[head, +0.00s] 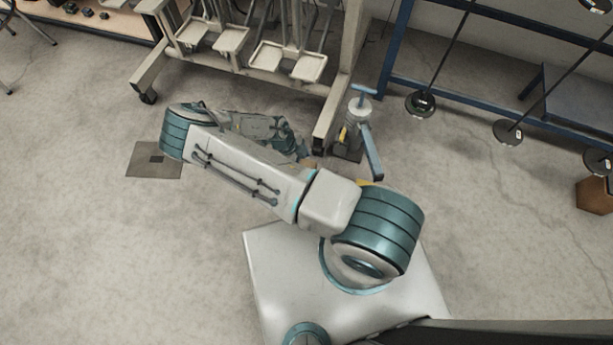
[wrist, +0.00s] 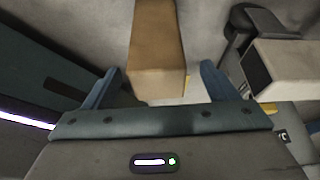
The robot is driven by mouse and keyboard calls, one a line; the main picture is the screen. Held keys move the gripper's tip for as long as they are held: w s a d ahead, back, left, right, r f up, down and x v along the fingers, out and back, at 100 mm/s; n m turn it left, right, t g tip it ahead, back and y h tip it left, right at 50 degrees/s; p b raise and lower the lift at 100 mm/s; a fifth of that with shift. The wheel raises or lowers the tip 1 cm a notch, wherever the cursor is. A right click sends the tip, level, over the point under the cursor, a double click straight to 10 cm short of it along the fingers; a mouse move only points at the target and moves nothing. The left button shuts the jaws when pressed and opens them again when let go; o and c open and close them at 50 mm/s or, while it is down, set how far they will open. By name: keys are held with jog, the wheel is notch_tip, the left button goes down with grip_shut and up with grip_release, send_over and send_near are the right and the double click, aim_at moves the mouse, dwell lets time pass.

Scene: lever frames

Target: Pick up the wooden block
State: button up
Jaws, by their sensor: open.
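The wooden block (wrist: 157,40) is brown and long, and shows at the top middle of the wrist view. My gripper (wrist: 161,72) is open, with one blue finger to the left of the block and one to the right. The near end of the block lies between the fingers, with gaps visible on both sides, so it is not gripped. In the head view my gripper (head: 303,154) is mostly hidden behind my arm, and only a small brown patch shows beside it.
A grey stand with a blue handle (head: 358,108) is close to the right of my gripper. A pale wheeled rack (head: 275,80) stands behind. A blue frame with black weights (head: 420,104) is at the right, with a brown box (head: 594,195). Floor at left is mostly clear.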

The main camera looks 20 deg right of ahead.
jog(key=b+x, duration=0.2)
jog(key=x, duration=0.3)
jog(key=shift+s, duration=0.2)
jog(key=c, duration=1.3)
jog(key=shift+r, duration=0.15)
notch_tip(320, 180, up, 4)
jog(key=shift+r+p, duration=0.1)
jog(key=shift+p, duration=1)
jog(key=shift+s+d+r, duration=1.1)
jog(key=shift+s+d, duration=0.1)
jog(key=shift+s, duration=0.35)
jog(key=shift+s+d+r, duration=1.1)
jog(key=shift+s+d, duration=0.1)
jog(key=shift+s, duration=0.3)
jog(key=shift+s+d+r, duration=1.05)
jog(key=shift+s+d, duration=0.15)
jog(key=shift+s, duration=0.35)
